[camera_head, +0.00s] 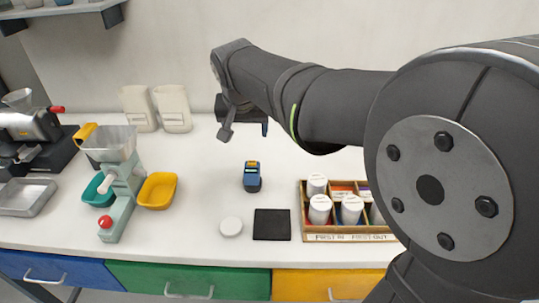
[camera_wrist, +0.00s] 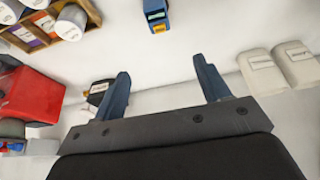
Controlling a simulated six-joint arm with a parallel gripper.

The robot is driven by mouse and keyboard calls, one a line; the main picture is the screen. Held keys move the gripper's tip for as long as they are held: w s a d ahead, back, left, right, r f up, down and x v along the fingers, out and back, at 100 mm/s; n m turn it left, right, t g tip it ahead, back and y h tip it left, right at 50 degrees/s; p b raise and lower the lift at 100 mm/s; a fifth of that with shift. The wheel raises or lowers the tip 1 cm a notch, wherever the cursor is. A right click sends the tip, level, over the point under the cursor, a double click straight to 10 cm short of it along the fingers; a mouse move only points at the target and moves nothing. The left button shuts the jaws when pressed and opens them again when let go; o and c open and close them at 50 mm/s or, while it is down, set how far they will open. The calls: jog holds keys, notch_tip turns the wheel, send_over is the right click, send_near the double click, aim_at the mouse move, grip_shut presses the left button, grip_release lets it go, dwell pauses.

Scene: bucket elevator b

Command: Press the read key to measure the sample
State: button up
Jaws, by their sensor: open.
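A small blue and dark handheld device (camera_head: 252,178) stands on the white bench, with an orange patch at its far end. It also shows at the top edge of the wrist view (camera_wrist: 156,12), partly cut off. Its read key is too small to make out. My gripper (camera_wrist: 161,72) is open, with nothing between its two blue fingers. In the head view my gripper (camera_head: 246,129) hangs above the bench, behind the device and apart from it. Which lidded jar or cup holds the sample, I cannot tell.
A wooden crate (camera_head: 350,238) of white-lidded jars stands right. A black mat (camera_head: 272,225) and white round lid (camera_head: 231,227) lie in front. A teal mill (camera_head: 123,195), yellow tray (camera_head: 158,191) and teal tray (camera_head: 99,190) stand left. White bags (camera_head: 172,109) lean on the wall.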

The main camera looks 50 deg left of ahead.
grip_shut()
dwell(1.4)
